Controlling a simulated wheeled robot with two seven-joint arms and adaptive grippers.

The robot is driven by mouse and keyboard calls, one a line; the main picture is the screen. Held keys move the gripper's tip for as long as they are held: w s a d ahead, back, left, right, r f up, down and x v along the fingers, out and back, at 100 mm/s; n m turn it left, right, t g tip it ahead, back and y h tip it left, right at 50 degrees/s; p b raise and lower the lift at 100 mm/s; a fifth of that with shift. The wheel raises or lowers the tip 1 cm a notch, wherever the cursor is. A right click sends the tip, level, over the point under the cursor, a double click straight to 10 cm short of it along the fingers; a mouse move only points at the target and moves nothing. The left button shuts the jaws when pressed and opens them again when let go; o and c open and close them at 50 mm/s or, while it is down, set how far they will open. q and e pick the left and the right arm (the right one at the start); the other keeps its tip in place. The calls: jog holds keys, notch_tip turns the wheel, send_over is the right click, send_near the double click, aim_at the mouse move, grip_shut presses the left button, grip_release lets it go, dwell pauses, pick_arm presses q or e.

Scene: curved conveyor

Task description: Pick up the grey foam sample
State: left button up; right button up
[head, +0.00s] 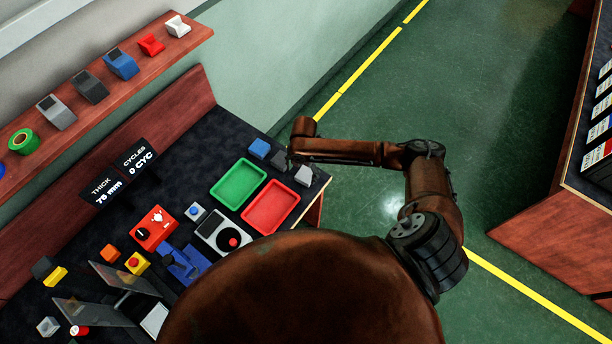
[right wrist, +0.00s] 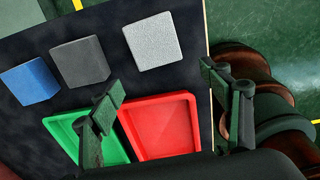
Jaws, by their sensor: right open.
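Three foam blocks lie in a row on the dark bench top: a blue block (head: 259,148), a dark grey block (head: 280,159) and a light grey block (head: 304,175). In the right wrist view the blue block (right wrist: 30,81), dark grey block (right wrist: 80,62) and light grey block (right wrist: 153,41) are all in sight, beyond the fingertips. My right gripper (right wrist: 168,92) is open, with nothing between its fingers. In the head view it is small and dark near the blocks, partly hidden by its arm. My left gripper is not in view.
A green tray (head: 238,184) and a red tray (head: 271,207) stand beside the blocks. Devices, including a red box (head: 154,229), fill the bench's left part. A shelf (head: 100,98) with samples runs behind. The bench edge is close to the light grey block.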

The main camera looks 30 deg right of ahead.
aim_at(306, 175)
jog(key=d, duration=0.1)
jog(key=w+d+r, duration=0.1)
jog(key=shift+w+d+n, duration=0.25)
jog(key=shift+d+n, duration=0.05)
notch_tip(306, 175, down, 8)
jog(key=shift+r, duration=0.15)
jog(key=c, duration=0.9)
